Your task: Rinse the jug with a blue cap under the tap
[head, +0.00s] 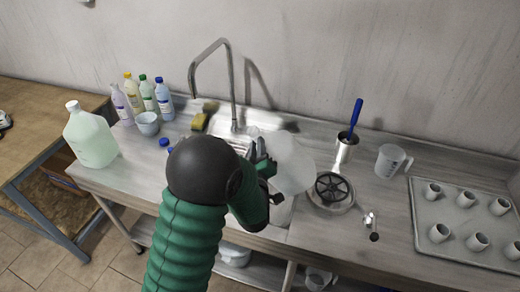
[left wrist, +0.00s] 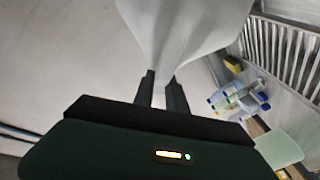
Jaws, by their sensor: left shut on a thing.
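My left gripper (head: 262,168) is shut on a translucent white, funnel-like piece (head: 292,165) above the right part of the sink. In the left wrist view this piece (left wrist: 175,25) flares out from between the two fingers (left wrist: 162,92). A blue cap (head: 165,143) shows on the counter left of my arm; what it belongs to is mostly hidden behind the arm. The tap (head: 232,85) is a tall bent metal pipe behind the basin, left of the held piece. My arm hides much of the sink. My right gripper is not in view.
Left are a large jug with a white cap (head: 92,138), several capped bottles (head: 148,97), a bowl (head: 147,123) and a sponge (head: 200,121). Right are a black wheel-like item (head: 333,187), a brush in a holder (head: 346,145), a measuring jug (head: 391,161) and a tray of cups (head: 440,214).

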